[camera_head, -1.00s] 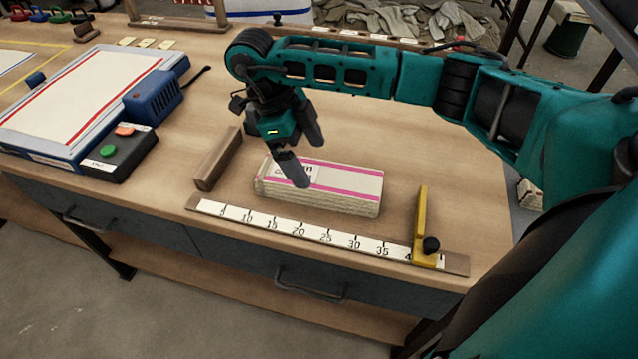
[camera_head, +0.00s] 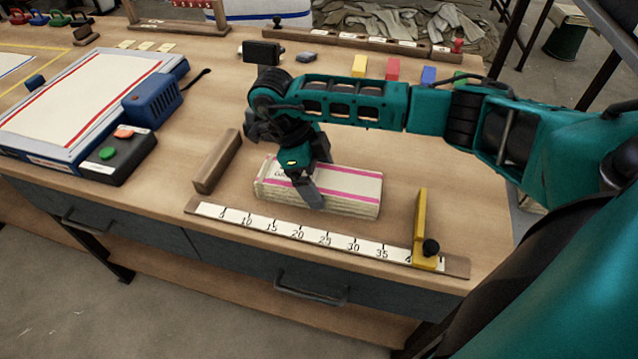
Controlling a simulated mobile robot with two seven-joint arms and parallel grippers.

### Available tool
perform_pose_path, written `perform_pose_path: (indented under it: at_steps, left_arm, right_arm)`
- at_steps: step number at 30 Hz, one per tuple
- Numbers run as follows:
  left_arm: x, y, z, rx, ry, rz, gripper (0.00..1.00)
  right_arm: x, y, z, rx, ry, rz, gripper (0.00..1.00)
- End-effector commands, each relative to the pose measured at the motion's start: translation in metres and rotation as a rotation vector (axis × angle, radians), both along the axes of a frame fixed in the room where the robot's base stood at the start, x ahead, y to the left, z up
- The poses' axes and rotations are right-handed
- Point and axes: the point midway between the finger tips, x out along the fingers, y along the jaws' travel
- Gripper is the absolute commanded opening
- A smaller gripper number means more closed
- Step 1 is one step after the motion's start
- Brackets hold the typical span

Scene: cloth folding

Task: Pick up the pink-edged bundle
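The pink-edged bundle (camera_head: 352,187) is a flat, pale stack of folded cloth with two pink stripes and a printed label near its left end. It lies on the wooden table behind the ruler. My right gripper (camera_head: 318,183) points down at the bundle's left-middle part, with its fingers spread apart. The near finger is at the bundle's front side and the other is towards its far edge. The far fingertip's contact with the bundle is unclear. The gripper and wrist hide part of the bundle's top and label. My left gripper is not in view.
A ruler strip (camera_head: 272,229) with a yellow stop (camera_head: 420,225) runs along the table front. A brown wooden block (camera_head: 217,161) stands left of the bundle. Further left are a button box (camera_head: 118,153) and a framed board (camera_head: 85,95). Coloured blocks (camera_head: 392,68) stand behind my arm.

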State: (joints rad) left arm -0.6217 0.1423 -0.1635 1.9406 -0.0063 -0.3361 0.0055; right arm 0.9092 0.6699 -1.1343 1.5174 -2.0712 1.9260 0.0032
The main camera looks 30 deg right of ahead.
Motion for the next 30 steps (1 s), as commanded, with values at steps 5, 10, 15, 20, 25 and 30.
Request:
perform_pose_path:
  at_steps: [5, 10, 15, 20, 25, 30]
  left_arm:
    - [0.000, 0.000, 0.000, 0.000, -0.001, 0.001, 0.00]
    - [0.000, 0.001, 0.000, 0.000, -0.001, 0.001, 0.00]
    - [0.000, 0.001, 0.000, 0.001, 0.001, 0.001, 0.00]
    - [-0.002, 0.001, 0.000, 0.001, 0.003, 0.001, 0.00]
    - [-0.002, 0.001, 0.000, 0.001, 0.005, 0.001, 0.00]
    - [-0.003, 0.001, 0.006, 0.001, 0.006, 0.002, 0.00]
  right_arm:
    - [0.000, 0.000, 0.000, 0.000, 0.000, 0.000, 0.68]
    - [0.000, 0.000, 0.000, 0.000, 0.000, 0.000, 0.52]
    - [0.000, 0.000, 0.001, 0.001, -0.001, 0.000, 0.50]
    - [0.001, 0.000, 0.004, 0.001, -0.002, 0.000, 0.50]
    - [0.001, 0.000, 0.017, 0.001, -0.003, 0.000, 0.50]
    - [0.002, 0.000, 0.053, 0.000, -0.007, 0.000, 0.50]
